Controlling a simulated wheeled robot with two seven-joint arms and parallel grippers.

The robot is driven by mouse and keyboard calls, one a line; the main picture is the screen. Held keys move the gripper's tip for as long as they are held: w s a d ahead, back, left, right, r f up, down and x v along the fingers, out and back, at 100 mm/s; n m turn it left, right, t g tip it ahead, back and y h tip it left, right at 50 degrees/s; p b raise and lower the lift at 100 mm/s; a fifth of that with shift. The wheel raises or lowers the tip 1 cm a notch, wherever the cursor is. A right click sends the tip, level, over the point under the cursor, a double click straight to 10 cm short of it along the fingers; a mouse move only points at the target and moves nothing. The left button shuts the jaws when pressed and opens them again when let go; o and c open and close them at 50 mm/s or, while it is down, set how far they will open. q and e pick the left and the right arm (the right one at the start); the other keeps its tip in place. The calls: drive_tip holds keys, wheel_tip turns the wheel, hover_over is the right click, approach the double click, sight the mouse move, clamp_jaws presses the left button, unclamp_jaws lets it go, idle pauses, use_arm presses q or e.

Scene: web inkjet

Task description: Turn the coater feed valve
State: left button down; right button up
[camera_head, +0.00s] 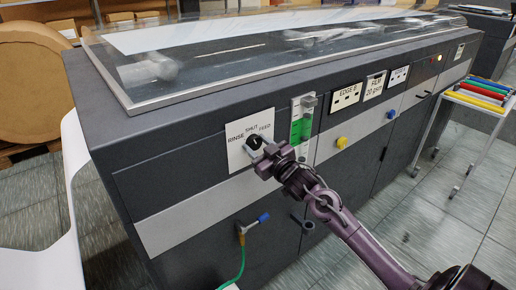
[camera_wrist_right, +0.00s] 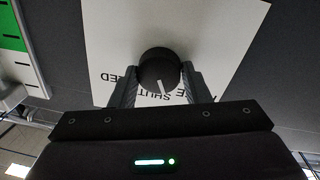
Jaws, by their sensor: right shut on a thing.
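The coater feed valve is a round black knob (camera_head: 255,141) on a white plate (camera_head: 237,153) marked RINSE, SHUT and FEED, on the machine's front. In the right wrist view the knob (camera_wrist_right: 158,66) shows upside down, with a white pointer line toward the SHUT lettering. My right gripper (camera_head: 260,149) is at the knob. In the wrist view its two fingers (camera_wrist_right: 158,85) stand one on each side of the knob, shut on it. My left gripper is not in view.
A green level gauge (camera_head: 301,122) is just right of the plate. A blue-handled tap (camera_head: 252,223) with a green hose sticks out below. A cart of coloured bars (camera_head: 480,93) stands at the far right; grey floor lies in front.

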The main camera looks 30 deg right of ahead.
drive_tip(key=n+b, duration=0.1)
drive_tip(key=n, duration=0.4)
drive_tip(key=shift+f+b, duration=0.15)
drive_tip(key=shift+b, duration=0.25)
drive_tip(key=shift+n+b, duration=0.3)
drive_tip(key=shift+n, duration=0.6)
drive_tip(key=o, duration=1)
drive_tip(key=shift+c, duration=0.2)
drive_tip(key=shift+s+f, duration=0.1)
drive_tip(key=shift+s, duration=0.35)
drive_tip(key=s+b, duration=0.1)
drive_tip(key=s, duration=0.6)
drive_tip(key=shift+d+b, duration=0.15)
drive_tip(key=shift+b, duration=0.15)
